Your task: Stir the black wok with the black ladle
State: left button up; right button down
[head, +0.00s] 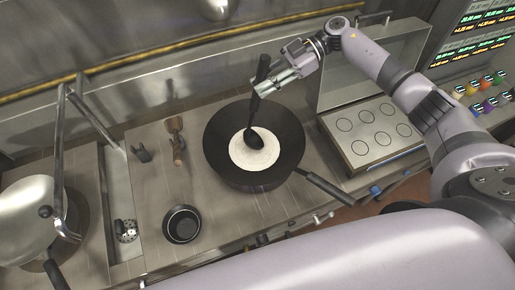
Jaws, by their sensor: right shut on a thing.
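The black wok (222,165) stands on the steel counter in the middle of the head view, its handle pointing to the lower right. A round white layer (254,156) lies in its bottom. My right gripper (259,88) is above the wok's far rim, shut on the black ladle (253,119). The ladle hangs steeply, its handle top sticking up past the fingers. Its dark bowl overlaps the white layer inside the wok; I cannot tell whether it touches. My left gripper is not in view.
A small black bowl (182,224) and a brown wooden item (177,141) sit left of the wok. A large lidded pan (27,215) stands at far left near the sink faucet (65,222). A plate with round burners (371,133) is on the right.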

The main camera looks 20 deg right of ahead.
pick_arm(q)
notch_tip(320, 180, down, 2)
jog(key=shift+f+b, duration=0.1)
jog(key=shift+b, duration=0.55)
pick_arm(e)
jog(key=shift+w+a+f, duration=0.25)
jog(key=shift+w+f, duration=0.15)
jog(key=shift+f, duration=0.2)
jog(key=shift+w+a+f, duration=0.25)
jog(key=shift+w+f, duration=0.1)
jog(key=shift+f, duration=0.25)
jog(key=shift+s+d, duration=0.1)
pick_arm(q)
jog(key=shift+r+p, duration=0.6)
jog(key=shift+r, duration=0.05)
pick_arm(e)
jog(key=s+d, duration=0.2)
jog(key=d, duration=0.1)
jog(key=shift+d, duration=0.3)
